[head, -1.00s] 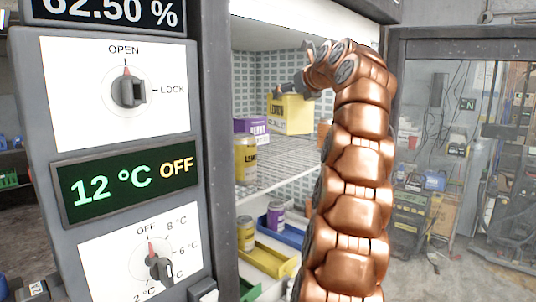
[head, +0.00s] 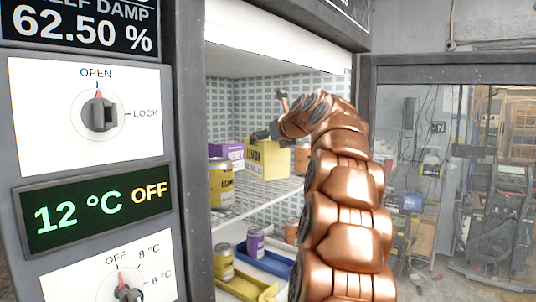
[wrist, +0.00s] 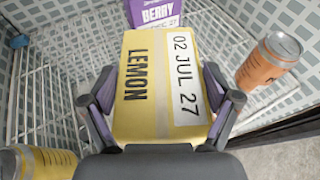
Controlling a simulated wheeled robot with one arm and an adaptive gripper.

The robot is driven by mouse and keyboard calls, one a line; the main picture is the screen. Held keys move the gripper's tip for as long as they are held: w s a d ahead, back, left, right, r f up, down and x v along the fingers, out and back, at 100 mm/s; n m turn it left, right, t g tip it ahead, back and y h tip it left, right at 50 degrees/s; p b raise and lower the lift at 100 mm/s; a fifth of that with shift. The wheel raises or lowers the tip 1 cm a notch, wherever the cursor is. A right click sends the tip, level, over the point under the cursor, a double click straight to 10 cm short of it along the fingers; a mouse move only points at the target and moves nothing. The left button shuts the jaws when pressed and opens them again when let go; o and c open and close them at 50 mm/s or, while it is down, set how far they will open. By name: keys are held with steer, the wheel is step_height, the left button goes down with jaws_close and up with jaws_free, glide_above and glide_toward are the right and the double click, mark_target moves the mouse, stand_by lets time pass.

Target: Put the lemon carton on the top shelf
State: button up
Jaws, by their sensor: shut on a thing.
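The yellow lemon carton (head: 268,160) is at the top wire shelf (head: 262,193) inside the freezer, beside the purple berry carton (head: 228,150). In the wrist view the lemon carton (wrist: 150,85) shows its LEMON print and a white date label. My gripper (wrist: 162,100) is shut on its two sides. In the head view my gripper (head: 272,120) is partly hidden by my arm. I cannot tell whether the carton's underside touches the shelf. The berry carton (wrist: 157,12) stands beyond it in the wrist view.
A yellow lemon can (head: 222,182) stands at the shelf's front left. An orange can (wrist: 270,60) stands right of the carton. Below are a yellow tray (head: 243,288) and a blue tray (head: 270,262) with cans. The control panel (head: 90,200) and freezer frame stand left of my arm.

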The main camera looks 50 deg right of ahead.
mark_target(268, 152)
steer(key=shift+f, duration=0.15)
steer(key=shift+f, duration=1.7)
steer(key=shift+f, duration=0.1)
steer(key=o, duration=1.6)
steer(key=shift+f, duration=0.1)
steer(key=shift+c, duration=0.2)
steer(key=b+v, duration=0.2)
steer(key=v, duration=1)
steer(key=shift+a, duration=0.1)
